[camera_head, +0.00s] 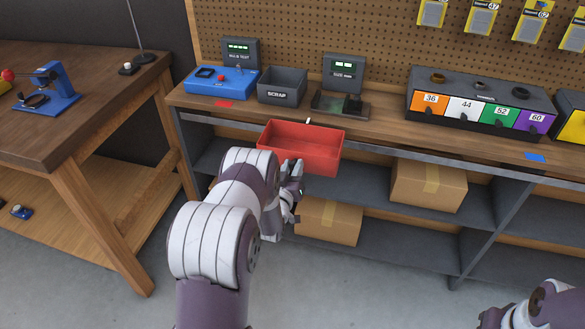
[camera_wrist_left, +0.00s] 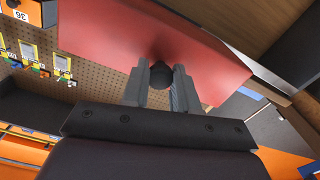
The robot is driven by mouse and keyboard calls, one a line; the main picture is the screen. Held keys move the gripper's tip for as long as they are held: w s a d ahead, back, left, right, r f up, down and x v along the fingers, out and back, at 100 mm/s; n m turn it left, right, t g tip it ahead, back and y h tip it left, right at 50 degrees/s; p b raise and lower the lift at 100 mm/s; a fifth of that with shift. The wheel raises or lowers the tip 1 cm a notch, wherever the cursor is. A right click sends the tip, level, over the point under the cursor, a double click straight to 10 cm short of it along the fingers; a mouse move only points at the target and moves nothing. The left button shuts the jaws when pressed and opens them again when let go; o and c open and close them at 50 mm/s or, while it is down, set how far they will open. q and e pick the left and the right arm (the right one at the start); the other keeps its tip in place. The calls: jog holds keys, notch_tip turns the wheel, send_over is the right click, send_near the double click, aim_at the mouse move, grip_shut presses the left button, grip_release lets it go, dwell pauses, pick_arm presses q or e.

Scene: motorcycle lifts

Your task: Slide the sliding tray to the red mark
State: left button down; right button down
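The sliding tray (camera_head: 318,133) is a shallow red open box hanging at the front edge of the workbench. The red mark (camera_head: 224,103) is a small patch on the bench top, to the tray's left. My left gripper (camera_head: 292,172) is at the tray's front face. In the left wrist view the left gripper (camera_wrist_left: 162,78) has its fingers closed on both sides of a dark round knob (camera_wrist_left: 162,74) on the red tray (camera_wrist_left: 120,35). My right gripper (camera_head: 492,318) shows only partly at the bottom right, so its fingers cannot be judged.
A blue mark (camera_head: 534,156) lies at the right of the bench front. On the bench stand a blue device (camera_head: 222,84), a grey scrap bin (camera_head: 282,86) and a drawer unit (camera_head: 480,100). Cardboard boxes (camera_head: 428,186) sit on the shelves below. A wooden table (camera_head: 70,110) is at left.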

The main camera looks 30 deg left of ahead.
pick_arm(q)
jog(key=s+a+b, duration=0.3)
jog(key=a+b, duration=0.1)
jog(key=a, duration=1)
jog(key=s+a+b, duration=0.4)
jog(key=a+b, duration=0.1)
jog(key=a, duration=1)
jog(key=shift+a, duration=0.15)
jog(key=shift+r, duration=0.1)
jog(key=c, duration=0.9)
grip_release()
jog(key=shift+s+a, duration=0.1)
jog(key=shift+o, duration=0.2)
jog(key=shift+a, duration=0.15)
jog(key=v, duration=1.2)
jog(key=shift+s+p, duration=0.35)
jog(key=shift+s, duration=0.05)
